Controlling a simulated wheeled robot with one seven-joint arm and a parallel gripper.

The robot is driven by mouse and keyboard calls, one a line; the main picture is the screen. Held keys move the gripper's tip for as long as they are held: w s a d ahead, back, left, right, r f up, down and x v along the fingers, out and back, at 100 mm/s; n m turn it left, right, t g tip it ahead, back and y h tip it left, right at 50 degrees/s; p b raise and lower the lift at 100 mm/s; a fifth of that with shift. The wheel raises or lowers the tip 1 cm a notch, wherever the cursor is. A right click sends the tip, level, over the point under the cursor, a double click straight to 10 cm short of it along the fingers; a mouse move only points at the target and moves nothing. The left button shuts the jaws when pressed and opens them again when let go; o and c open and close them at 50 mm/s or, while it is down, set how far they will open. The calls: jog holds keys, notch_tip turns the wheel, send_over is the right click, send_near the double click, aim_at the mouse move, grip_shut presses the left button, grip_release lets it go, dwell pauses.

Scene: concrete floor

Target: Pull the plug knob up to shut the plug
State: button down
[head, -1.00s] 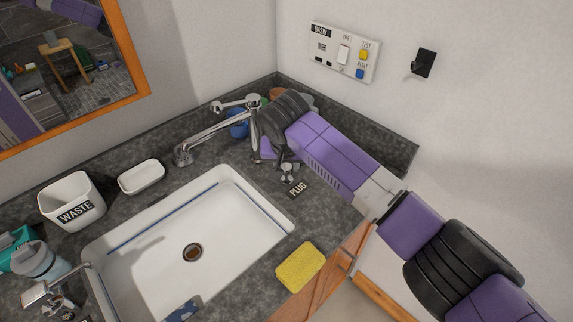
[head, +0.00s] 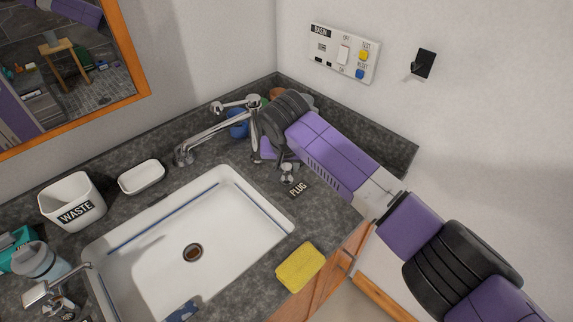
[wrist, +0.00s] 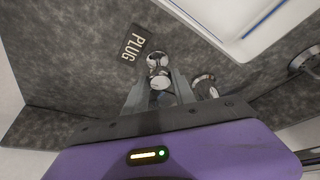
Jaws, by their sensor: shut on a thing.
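The plug knob (head: 287,169) is a small chrome knob on the dark counter behind the sink's right corner, beside the black PLUG label (head: 298,188). In the wrist view the knob (wrist: 158,72) sits between the fingertips of my gripper (wrist: 160,84), which is shut on it. In the head view my gripper (head: 280,155) is partly hidden by my own wrist. The white sink basin (head: 222,178) has a dark round drain (head: 193,252) in its floor. How high the knob stands is hard to tell.
The chrome tap (head: 210,135) stands close to the left of my gripper. A blue cup (head: 238,126) is behind it. A yellow sponge (head: 300,267) lies at the front right. A soap dish (head: 142,177) and waste bin (head: 73,203) stand left. A switch panel (head: 344,52) is on the wall.

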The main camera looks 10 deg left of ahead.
aim_at(287, 169)
notch_tip(287, 169, up, 2)
jog(key=shift+a+r+p, duration=0.1)
jog(key=shift+p, duration=0.75)
jog(key=shift+r, duration=0.35)
jog(key=c, duration=1)
grip_release()
jog(key=shift+c, duration=0.2)
jog(key=shift+r, duration=0.1)
jog(key=v, duration=0.7)
jog(key=shift+s+r+b, duration=0.2)
jog(key=shift+r+b, duration=0.1)
jog(key=shift+b, duration=0.05)
